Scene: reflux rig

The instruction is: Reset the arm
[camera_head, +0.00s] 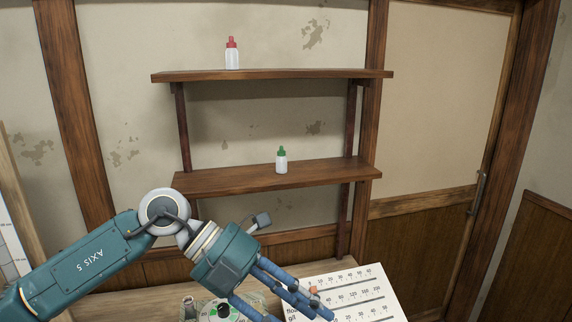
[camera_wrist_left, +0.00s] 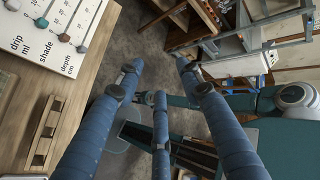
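My left arm comes in from the left in the head view. Its left gripper (camera_head: 318,303) has blue jointed fingers that point down to the right, over the table (camera_head: 130,303). In the left wrist view the fingers of this gripper (camera_wrist_left: 158,82) stand apart, with nothing between them. My right gripper is in neither view.
A red-capped bottle (camera_head: 232,55) stands on the upper shelf (camera_head: 300,74), a green-capped bottle (camera_head: 281,161) on the lower shelf (camera_head: 225,181). A printed scale board (camera_head: 350,290) is close by the left fingers. Partly hidden glassware (camera_head: 190,308) stands below the gripper. A wooden rack (camera_wrist_left: 45,130) shows in the wrist view.

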